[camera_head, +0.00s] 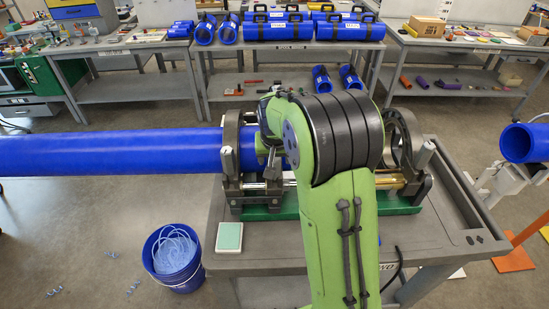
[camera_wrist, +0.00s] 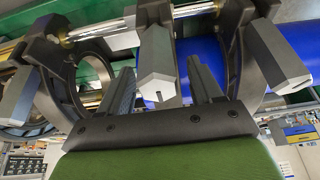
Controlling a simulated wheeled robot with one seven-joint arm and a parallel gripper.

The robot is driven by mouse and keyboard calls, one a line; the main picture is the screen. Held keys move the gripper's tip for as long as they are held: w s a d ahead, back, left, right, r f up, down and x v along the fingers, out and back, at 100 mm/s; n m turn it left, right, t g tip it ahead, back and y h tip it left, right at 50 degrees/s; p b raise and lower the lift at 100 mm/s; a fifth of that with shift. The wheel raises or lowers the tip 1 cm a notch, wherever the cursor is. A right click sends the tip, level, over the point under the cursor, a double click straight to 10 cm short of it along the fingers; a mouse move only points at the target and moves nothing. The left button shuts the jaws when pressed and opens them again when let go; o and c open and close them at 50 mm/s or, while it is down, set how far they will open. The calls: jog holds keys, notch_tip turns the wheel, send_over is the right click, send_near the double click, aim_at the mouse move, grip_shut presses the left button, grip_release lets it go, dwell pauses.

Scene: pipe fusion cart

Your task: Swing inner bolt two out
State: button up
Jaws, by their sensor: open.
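In the wrist view a swing bolt with a grey angular end (camera_wrist: 156,72) lies between the two fingers of my open gripper (camera_wrist: 160,68). Gaps show on both sides of it, so the fingers do not seem to close on it. Similar grey bolt ends sit at the left (camera_wrist: 18,98) and right (camera_wrist: 272,58) on dark clamp rings. No label shows which is inner bolt two. In the head view, my green arm hides the gripper and the middle of the fusion machine. Its left clamp (camera_head: 231,160) holds a blue pipe (camera_head: 110,152); the right clamp (camera_head: 407,135) looks empty.
The machine's green base (camera_head: 265,213) stands on a grey cart (camera_head: 440,235). A white-and-green pad (camera_head: 229,237) lies on the cart's front left. A blue bucket (camera_head: 174,260) stands on the floor. Benches with blue pipes (camera_head: 350,31) line the back.

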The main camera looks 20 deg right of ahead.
jog(key=shift+c, duration=0.5)
jog(key=shift+r, duration=0.1)
jog(key=c, duration=0.6)
jog(key=shift+s+a+f+b, duration=0.3)
jog(key=shift+s+b, duration=0.35)
jog(key=shift+s+a+f, duration=0.1)
jog(key=shift+s+a, duration=0.05)
jog(key=shift+s, duration=0.25)
jog(key=shift+s+a, duration=0.1)
jog(key=shift+s, duration=0.05)
